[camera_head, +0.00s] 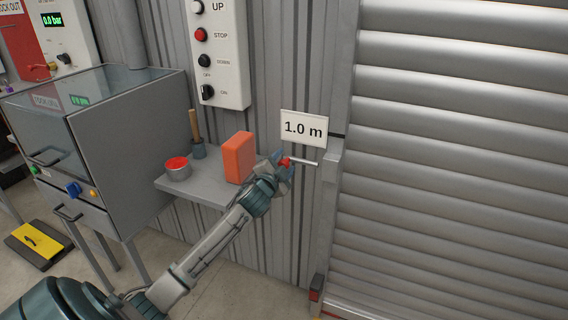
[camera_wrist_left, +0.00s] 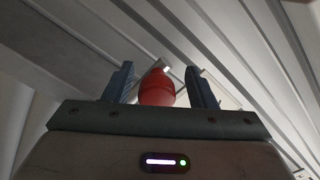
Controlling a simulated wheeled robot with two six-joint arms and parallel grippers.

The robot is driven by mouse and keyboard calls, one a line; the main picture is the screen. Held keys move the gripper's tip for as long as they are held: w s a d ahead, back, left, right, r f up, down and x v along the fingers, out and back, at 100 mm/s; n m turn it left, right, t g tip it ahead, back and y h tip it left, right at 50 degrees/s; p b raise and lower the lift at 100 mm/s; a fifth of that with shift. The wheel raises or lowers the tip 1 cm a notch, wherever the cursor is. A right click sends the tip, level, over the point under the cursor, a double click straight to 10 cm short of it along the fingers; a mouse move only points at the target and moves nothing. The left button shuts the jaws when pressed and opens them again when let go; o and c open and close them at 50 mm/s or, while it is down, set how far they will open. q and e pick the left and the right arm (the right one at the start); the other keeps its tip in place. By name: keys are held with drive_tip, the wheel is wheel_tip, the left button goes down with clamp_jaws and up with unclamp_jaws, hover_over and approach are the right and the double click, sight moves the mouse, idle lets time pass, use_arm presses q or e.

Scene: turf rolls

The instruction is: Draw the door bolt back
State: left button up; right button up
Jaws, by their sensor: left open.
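The door bolt shows in the head view as a red knob (camera_head: 286,162) with a thin pale rod (camera_head: 304,162) pointing right towards the grey door frame (camera_head: 331,175). My left gripper (camera_head: 281,165) is at the knob, with its fingers spread around it. In the left wrist view the red knob (camera_wrist_left: 158,88) stands between the two dark fingers of my left gripper (camera_wrist_left: 161,80), with a gap visible on each side. The far end of the bolt is hard to make out. My right gripper is out of view.
A white "1.0 m" sign (camera_head: 304,129) hangs just above the bolt. A shelf (camera_head: 205,190) left of it holds an orange block (camera_head: 239,158), a red-topped tin (camera_head: 177,168) and a brush pot (camera_head: 198,149). The ribbed roller door (camera_head: 455,170) fills the right.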

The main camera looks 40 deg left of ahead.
use_arm(q)
drive_tip(key=b+v, duration=0.1)
drive_tip(key=v, duration=0.9)
drive_tip(key=shift+s+b, duration=0.25)
drive_tip(key=shift+b, duration=0.05)
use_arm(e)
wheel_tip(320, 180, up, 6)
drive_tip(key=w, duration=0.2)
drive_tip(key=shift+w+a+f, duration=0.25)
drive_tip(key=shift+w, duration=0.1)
use_arm(q)
drive_tip(key=shift+a, duration=0.1)
